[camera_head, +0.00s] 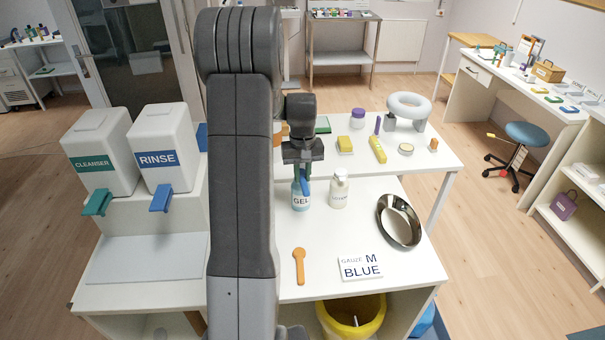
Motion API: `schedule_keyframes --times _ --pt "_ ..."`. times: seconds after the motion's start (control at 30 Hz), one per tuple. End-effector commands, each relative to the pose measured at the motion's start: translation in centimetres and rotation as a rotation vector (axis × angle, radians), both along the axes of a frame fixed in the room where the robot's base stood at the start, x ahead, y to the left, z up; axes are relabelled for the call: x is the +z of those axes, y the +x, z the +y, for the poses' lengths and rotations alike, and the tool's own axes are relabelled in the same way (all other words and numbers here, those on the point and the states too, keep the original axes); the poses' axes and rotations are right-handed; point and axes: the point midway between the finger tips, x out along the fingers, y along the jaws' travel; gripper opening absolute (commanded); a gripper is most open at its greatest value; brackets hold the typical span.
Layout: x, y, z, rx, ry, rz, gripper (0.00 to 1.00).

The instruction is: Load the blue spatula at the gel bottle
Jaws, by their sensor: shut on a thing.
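My gripper (304,172) points down over the gel bottle (301,202), a pale blue bottle labelled GEL on the white table. The gripper is shut on the blue spatula (306,187), of which only a short blue piece shows at the mouth of the bottle. I cannot tell whether its tip is inside the bottle or just in front of it. The gripper and the arm hide the rest of the spatula.
A cream bottle (339,191) stands close right of the gel bottle. An orange spatula (299,266), a card reading GAUZE M BLUE (361,269) and a metal dish (399,222) lie nearer. A yellow bin (352,320) is below. Dispensers (163,147) stand left.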

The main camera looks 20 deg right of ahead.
Motion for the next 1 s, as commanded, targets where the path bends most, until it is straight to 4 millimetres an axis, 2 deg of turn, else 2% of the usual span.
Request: schedule_keyframes --times 1.0 --pt "-0.95 0.0 0.0 0.0 0.0 0.0 0.0"
